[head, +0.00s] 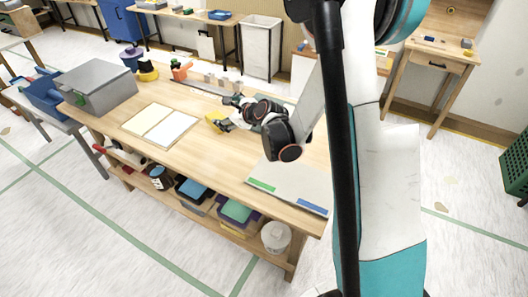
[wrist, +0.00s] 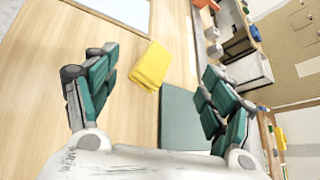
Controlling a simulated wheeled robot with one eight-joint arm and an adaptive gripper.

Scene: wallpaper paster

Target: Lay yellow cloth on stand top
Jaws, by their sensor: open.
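The yellow cloth (head: 214,121) is a small folded piece on the wooden workbench. In the wrist view the yellow cloth (wrist: 150,66) lies ahead of and between my spread fingers. My gripper (head: 228,112) is open and empty, low over the bench beside the cloth. A flat dark green square (wrist: 186,118) lies closer to my gripper, partly behind the right finger; I cannot tell whether it is the stand top. No other stand top can be made out, and my arm hides part of the bench in the head view.
An open white book or board (head: 160,125) lies left of the cloth. A grey metal box (head: 97,87) stands at the bench's left end. Small bottles (head: 224,82) and an orange item (head: 180,70) line the back.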

